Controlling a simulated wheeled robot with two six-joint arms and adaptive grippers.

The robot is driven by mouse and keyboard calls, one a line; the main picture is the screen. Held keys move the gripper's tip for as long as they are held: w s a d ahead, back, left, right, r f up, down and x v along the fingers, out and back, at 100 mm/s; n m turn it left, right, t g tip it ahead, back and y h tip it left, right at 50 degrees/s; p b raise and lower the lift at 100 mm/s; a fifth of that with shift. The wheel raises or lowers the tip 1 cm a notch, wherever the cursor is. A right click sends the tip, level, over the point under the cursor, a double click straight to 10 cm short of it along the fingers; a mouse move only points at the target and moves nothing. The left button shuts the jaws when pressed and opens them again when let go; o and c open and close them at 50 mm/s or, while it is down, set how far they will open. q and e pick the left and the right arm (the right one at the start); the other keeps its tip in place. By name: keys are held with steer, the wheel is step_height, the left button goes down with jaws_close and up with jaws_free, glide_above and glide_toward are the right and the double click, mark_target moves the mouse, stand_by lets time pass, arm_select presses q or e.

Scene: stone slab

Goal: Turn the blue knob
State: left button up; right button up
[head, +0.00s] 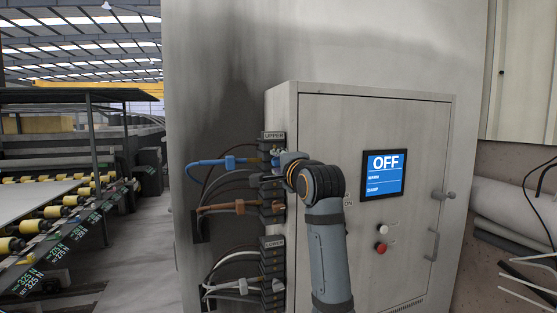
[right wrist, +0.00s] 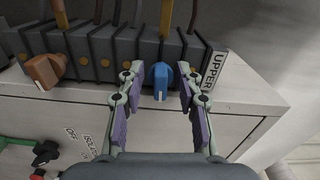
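My right gripper (right wrist: 161,88) is open, with one purple-padded finger on each side of the knob and a visible gap on both sides. In the head view my right gripper (head: 283,158) is at the cabinet's left side, mostly hidden by my own wrist. My left gripper is not in view.
A brown knob (right wrist: 45,71) sits farther along the row. Blue (head: 207,163) and brown (head: 222,207) cables plug in at the cabinet's side. The cabinet (head: 325,120) front has a screen (head: 384,175) reading OFF, a red button (head: 381,247) and a handle (head: 434,244).

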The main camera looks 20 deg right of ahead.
steer(key=shift+c, duration=0.3)
jaws_close()
